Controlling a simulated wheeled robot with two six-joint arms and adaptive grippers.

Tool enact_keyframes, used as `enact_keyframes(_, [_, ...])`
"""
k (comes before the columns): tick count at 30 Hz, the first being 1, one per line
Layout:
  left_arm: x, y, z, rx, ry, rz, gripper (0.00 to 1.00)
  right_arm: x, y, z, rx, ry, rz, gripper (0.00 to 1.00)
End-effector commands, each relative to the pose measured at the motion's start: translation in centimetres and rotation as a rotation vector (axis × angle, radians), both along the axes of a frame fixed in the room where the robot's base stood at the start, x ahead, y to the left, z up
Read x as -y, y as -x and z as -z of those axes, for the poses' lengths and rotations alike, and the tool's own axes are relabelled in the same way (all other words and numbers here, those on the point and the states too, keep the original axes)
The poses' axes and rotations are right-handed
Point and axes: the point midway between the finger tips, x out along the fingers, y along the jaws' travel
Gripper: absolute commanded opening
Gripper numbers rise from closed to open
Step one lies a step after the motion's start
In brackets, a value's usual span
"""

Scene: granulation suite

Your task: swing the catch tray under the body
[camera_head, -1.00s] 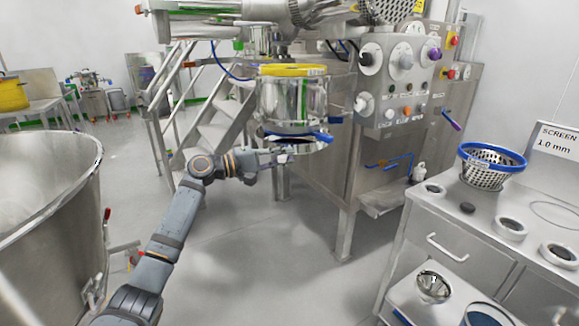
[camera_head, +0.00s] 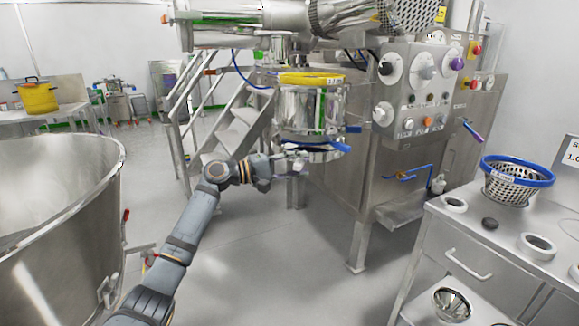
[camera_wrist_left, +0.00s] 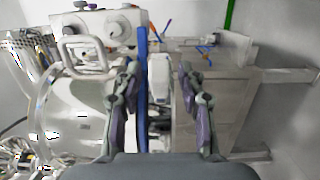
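The steel cylindrical body (camera_head: 301,111) with a yellow rim hangs below the machine's head in the head view. A shallow steel dish with blue edging, which looks like the catch tray (camera_head: 322,154), shows just beneath it. I cannot tell how exactly they line up. My left gripper (camera_head: 300,163) is at the tray's near left side, partly covering it. In the left wrist view my left gripper (camera_wrist_left: 157,82) has its fingers apart, with a blue bar (camera_wrist_left: 142,95) between them, closer to the left finger. Contact is not clear. My right gripper is out of view.
A control panel (camera_head: 418,80) with knobs stands to the right of the body. A large steel bowl (camera_head: 60,190) stands at left, and steps (camera_head: 225,140) stand behind my arm. A blue-rimmed screen basket (camera_head: 515,180) sits on the right bench. The floor between is clear.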

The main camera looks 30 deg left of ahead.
Motion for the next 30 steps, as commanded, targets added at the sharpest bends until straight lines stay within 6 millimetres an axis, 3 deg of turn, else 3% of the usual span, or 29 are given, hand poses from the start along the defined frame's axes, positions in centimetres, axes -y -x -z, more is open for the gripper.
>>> enact_keyframes(9, [-5.1, 4.9, 0.3, -0.007, -0.01, -0.003, 0.4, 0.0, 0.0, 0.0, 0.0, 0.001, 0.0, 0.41])
enact_keyframes(15, [-7.4, 7.3, 0.2, -0.006, -0.006, -0.001, 0.4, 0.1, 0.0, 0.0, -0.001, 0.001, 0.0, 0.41])
enact_keyframes(30, [-8.3, 8.1, 0.0, -0.001, 0.0, 0.0, 0.4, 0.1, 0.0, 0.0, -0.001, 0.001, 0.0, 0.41])
